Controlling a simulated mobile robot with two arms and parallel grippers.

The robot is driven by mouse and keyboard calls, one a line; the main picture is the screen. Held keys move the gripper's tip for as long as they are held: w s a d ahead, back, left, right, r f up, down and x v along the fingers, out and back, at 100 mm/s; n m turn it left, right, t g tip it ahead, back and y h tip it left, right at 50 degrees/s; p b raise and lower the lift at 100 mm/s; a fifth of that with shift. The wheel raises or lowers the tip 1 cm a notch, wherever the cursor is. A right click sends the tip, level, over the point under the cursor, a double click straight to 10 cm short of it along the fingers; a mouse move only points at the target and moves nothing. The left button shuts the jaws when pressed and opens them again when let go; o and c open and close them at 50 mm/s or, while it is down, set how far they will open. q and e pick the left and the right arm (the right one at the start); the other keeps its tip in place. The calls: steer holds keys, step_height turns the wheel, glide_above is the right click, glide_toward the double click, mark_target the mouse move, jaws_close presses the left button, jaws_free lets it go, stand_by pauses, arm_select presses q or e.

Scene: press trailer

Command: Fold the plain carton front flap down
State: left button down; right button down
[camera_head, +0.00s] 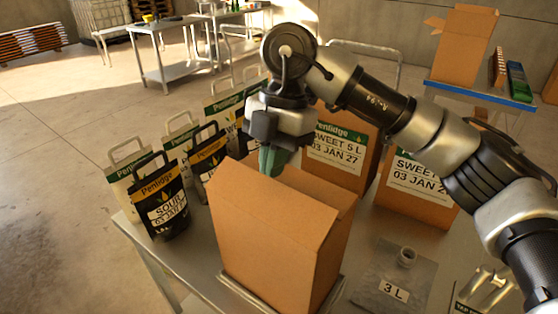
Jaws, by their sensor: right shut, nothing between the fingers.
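The plain carton (268,242) stands upright on the metal table in the middle of the head view, brown and without a label. Its broad near side rises to a high slanting top edge, and the front flap (250,198) appears to stand up there. A brown panel (312,186) shows at the top behind it; the inside is mostly hidden. My right gripper (273,160) points down over the far side of the carton top, with greenish fingers close together and empty. The near panel partly hides the fingertips, so contact is unclear. My left gripper is out of view.
Labelled pouches (166,203) stand left of the carton. Labelled cartons, one marked SWEET 5 L (338,155), stand behind and right. A flat grey 3 L pouch (395,277) lies to the right. A further bench (480,97) holds an open carton (464,48).

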steer(key=shift+w+d+f, duration=0.25)
steer(key=shift+f, duration=0.15)
steer(key=shift+w+d+f+p, duration=0.1)
steer(key=shift+f+p, duration=0.2)
steer(key=shift+f, duration=0.05)
steer(key=shift+w+d+f, duration=0.15)
steer(key=shift+w+f, duration=0.05)
steer(key=shift+f, duration=0.2)
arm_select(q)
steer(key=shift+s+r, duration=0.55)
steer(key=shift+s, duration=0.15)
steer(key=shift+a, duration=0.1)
